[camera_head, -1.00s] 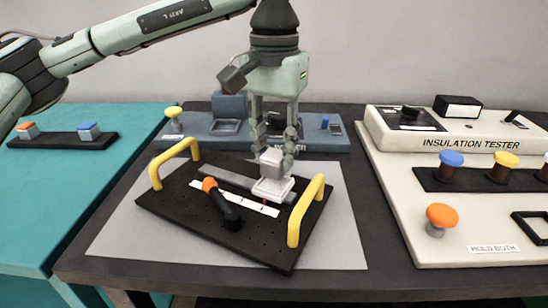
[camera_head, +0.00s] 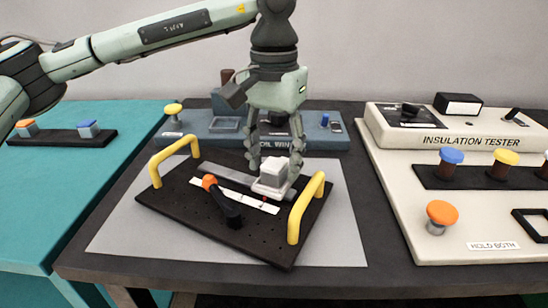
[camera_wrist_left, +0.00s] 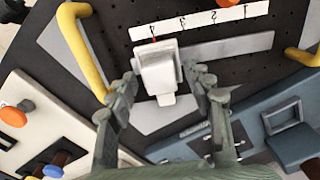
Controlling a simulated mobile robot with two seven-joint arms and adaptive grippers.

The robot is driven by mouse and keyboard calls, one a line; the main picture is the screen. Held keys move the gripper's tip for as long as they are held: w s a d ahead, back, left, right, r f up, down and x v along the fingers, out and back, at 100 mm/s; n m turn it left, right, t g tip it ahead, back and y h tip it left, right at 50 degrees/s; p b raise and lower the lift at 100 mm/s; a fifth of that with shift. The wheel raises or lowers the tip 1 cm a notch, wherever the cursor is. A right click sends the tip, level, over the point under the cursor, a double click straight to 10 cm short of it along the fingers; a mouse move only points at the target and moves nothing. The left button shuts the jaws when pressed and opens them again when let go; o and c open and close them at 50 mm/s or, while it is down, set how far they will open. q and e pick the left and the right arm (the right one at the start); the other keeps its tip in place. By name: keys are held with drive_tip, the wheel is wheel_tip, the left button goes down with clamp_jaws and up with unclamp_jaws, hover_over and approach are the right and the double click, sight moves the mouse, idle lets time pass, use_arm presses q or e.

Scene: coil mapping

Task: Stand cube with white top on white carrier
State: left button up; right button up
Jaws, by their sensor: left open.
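The cube with the white top (camera_head: 274,169) stands on the white carrier (camera_head: 266,190), on the black perforated board (camera_head: 180,207). In the left wrist view the cube (camera_wrist_left: 159,71) sits between my open fingers, with the carrier (camera_wrist_left: 166,100) showing under it. My left gripper (camera_head: 274,172) is open around the cube, its fingers apart on both sides. In the left wrist view my gripper (camera_wrist_left: 165,100) shows a gap at each side of the cube. My right gripper is in neither view.
The board has yellow handles (camera_head: 306,208), a black lever with an orange knob (camera_head: 222,203) and a white numbered scale (camera_head: 250,203). A blue winder unit (camera_head: 190,127) stands behind. The insulation tester (camera_head: 450,140) is at right. A teal table (camera_head: 60,190) is at left.

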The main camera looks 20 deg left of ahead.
sight(274, 164)
use_arm(q)
wheel_tip(274, 164, up, 12)
drive_tip(key=shift+r, duration=0.15)
idle(0.5)
